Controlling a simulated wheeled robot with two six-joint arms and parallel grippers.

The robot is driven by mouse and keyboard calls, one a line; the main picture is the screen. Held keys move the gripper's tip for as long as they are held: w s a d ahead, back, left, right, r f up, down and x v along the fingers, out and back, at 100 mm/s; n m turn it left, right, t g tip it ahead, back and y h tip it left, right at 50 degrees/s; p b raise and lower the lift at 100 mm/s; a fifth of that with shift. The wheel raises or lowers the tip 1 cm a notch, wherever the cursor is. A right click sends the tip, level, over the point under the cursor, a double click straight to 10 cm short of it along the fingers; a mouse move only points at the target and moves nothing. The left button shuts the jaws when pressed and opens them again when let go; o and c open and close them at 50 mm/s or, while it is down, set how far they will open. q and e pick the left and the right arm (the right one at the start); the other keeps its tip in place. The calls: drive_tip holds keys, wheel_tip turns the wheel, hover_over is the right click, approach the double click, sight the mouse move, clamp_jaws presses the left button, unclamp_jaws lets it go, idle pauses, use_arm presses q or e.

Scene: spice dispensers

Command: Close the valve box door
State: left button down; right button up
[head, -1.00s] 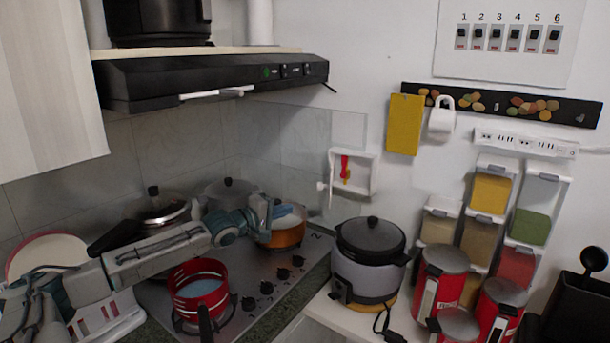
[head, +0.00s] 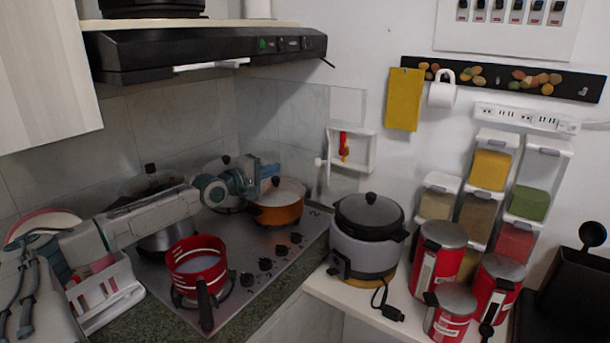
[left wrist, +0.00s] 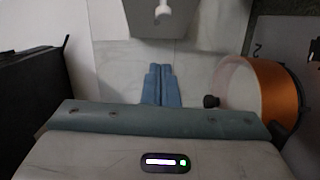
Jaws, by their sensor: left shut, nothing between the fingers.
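The valve box (head: 369,151) is a small white open-fronted box on the back wall, with a red and yellow valve (head: 343,147) inside. Its door (head: 325,175) stands open at the box's left side, seen nearly edge-on, with a white knob (head: 320,162). My right gripper is not in view.
An orange pot (head: 277,211) sits under my left gripper, and a red pot (head: 196,270) sits nearer on the stove (head: 240,262). A rice cooker (head: 366,238) stands below the box. The range hood (head: 200,52) overhangs the stove.

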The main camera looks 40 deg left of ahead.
use_arm(q)
drive_tip(key=w+d, duration=0.3)
drive_tip(key=w, duration=0.7)
drive_tip(key=shift+d+f, duration=0.3)
drive_tip(key=shift+d, duration=0.1)
